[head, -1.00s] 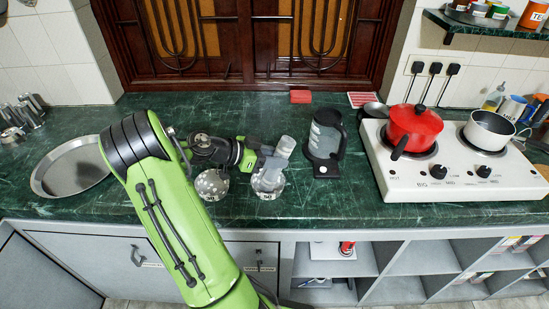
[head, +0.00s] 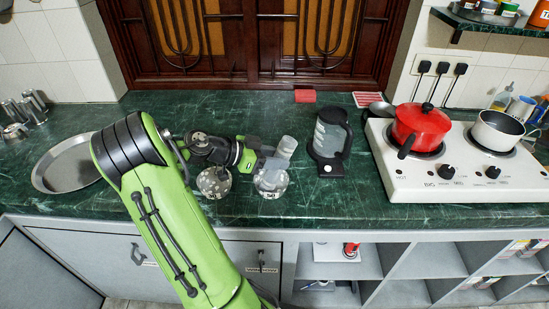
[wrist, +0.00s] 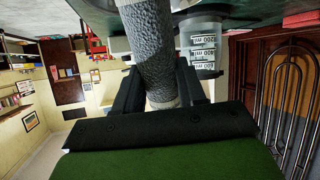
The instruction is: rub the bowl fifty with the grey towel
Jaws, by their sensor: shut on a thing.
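The grey towel (head: 286,147) is a rolled, rough-textured cylinder, and it also shows in the wrist view (wrist: 152,45). My gripper (head: 268,160) is shut on the towel's lower part, with a finger on each side of it in the wrist view (wrist: 158,92). The bowl fifty (head: 271,186) is a speckled, see-through bowl marked 50 on the green counter. The towel and gripper are at this bowl's top; I cannot tell whether the towel touches it. The bowl's inside is partly hidden.
A second speckled bowl (head: 213,186) stands close on the left, under my arm. A black-handled jug (head: 329,145) is just right of the towel. A white stove (head: 450,180) holds a red pot (head: 420,124) and a white pan (head: 497,131). A metal tray (head: 45,183) lies at left.

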